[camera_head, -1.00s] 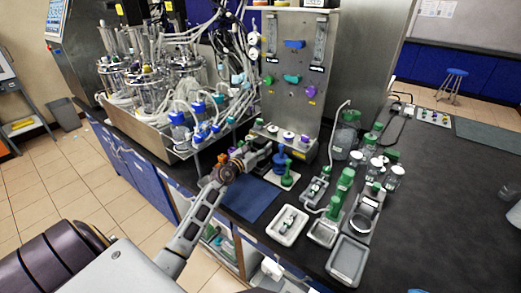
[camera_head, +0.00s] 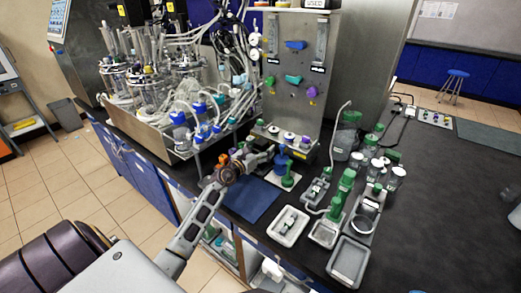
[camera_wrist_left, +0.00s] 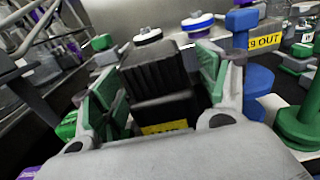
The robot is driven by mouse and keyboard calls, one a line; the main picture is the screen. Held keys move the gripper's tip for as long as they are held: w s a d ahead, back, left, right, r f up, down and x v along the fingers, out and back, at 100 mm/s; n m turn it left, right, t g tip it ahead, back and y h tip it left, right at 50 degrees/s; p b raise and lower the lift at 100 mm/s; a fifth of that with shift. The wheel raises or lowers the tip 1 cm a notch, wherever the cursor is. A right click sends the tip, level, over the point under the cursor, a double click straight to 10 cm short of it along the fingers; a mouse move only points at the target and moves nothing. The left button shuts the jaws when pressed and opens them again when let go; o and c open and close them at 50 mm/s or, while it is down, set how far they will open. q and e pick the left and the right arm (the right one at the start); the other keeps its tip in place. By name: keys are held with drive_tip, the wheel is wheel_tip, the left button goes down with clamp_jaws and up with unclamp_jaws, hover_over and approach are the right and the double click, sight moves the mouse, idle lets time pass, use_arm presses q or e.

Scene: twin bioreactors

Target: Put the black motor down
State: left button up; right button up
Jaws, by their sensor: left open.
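The black motor (camera_wrist_left: 160,72) is a ribbed dark block in the middle of the left wrist view, with a yellow label (camera_wrist_left: 164,127) low on its near side. My left gripper (camera_head: 262,156) is at the foot of the steel panel in the head view. In the left wrist view its green-padded fingers (camera_wrist_left: 157,88) stand open, one on each side of the motor. I cannot tell whether either pad touches it. The motor's underside is hidden, and in the head view the motor is too small to make out by the gripper. My right gripper is not in view.
A blue part (camera_head: 282,160) and a green part (camera_head: 289,178) stand close right of my left gripper. The steel panel (camera_head: 296,60) rises behind. Tubing and bottles crowd the left. A blue mat (camera_head: 250,200) in front is bare. Trays (camera_head: 348,262) and green-capped bottles stand right.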

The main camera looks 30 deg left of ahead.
sight(257, 151)
use_arm(q)
drive_tip(key=shift+r, duration=0.15)
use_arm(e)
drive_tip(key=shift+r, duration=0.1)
use_arm(q)
drive_tip(key=shift+s, duration=0.35)
drive_tip(key=shift+s+a, duration=0.15)
drive_tip(key=shift+s, duration=2.1)
drive_tip(key=shift+s+a, duration=0.2)
drive_tip(key=shift+s, duration=1.45)
drive_tip(key=s, duration=0.3)
drive_tip(key=shift+s+a+b, duration=0.15)
drive_tip(key=shift+s+b, duration=0.1)
drive_tip(key=shift+b, duration=0.15)
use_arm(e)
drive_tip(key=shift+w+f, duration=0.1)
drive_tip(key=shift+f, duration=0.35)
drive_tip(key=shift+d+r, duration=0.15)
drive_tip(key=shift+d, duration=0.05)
